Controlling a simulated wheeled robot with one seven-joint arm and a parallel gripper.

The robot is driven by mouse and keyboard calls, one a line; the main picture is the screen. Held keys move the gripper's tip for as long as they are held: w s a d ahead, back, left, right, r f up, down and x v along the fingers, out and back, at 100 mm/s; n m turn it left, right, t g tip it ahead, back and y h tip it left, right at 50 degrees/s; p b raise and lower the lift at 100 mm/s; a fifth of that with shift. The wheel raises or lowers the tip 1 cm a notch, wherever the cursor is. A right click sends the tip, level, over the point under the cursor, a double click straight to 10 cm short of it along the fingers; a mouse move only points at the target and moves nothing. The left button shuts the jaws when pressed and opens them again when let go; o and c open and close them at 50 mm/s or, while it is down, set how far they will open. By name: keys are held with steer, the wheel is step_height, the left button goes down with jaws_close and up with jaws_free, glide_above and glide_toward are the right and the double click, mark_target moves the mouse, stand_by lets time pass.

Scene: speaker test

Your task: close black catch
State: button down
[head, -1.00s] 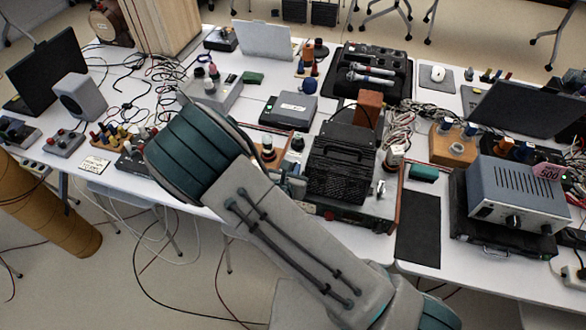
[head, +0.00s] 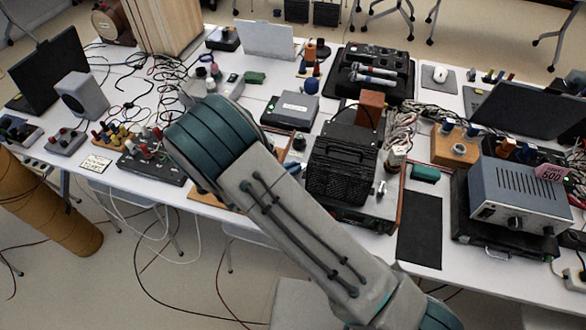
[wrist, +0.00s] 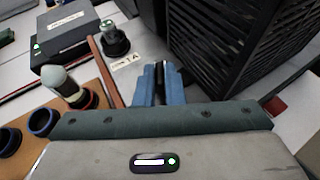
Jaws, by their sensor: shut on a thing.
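My gripper (wrist: 158,92) shows in the wrist view with its two blue fingers close together. They are shut on a narrow black piece (wrist: 159,76), which appears to be the black catch; the fingers hide most of it. It is beside the left side of a black ribbed case (wrist: 235,40).
A label marked 1A (wrist: 127,61) and a dark round knob (wrist: 115,42) are left of my fingers. A wooden board with blue rings (wrist: 42,122) is further left. A grey power unit (head: 515,195) stands right of the case. A black mat (head: 419,230) lies clear.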

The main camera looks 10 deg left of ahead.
steer(key=m+g+h, duration=0.1)
steer(key=m+g+h+b, duration=0.2)
steer(key=shift+w+a+f+m, duration=0.15)
steer(key=shift+w+a+m, duration=0.15)
steer(key=shift+m, duration=0.1)
steer(key=m+g+h+b, duration=0.1)
steer(key=g, duration=0.1)
steer(key=m+g+h+b, duration=0.1)
steer(key=m, duration=0.1)
steer(key=shift+w+a+m+g, duration=0.1)
steer(key=shift+w+m+g, duration=0.1)
steer(key=shift+m+g, duration=0.15)
steer(key=shift+w+r+m+g+h+b, duration=0.1)
steer(key=shift+w+m+g+h+b, duration=0.1)
steer(key=shift+m+g+b, duration=0.95)
steer(key=shift+w+r+m+g+h+b, duration=0.15)
steer(key=shift+m+g+b, duration=0.35)
steer(key=shift+m+g, duration=1.05)
steer(key=shift+g, duration=0.45)
steer(key=c, duration=1.5)
jaws_free()
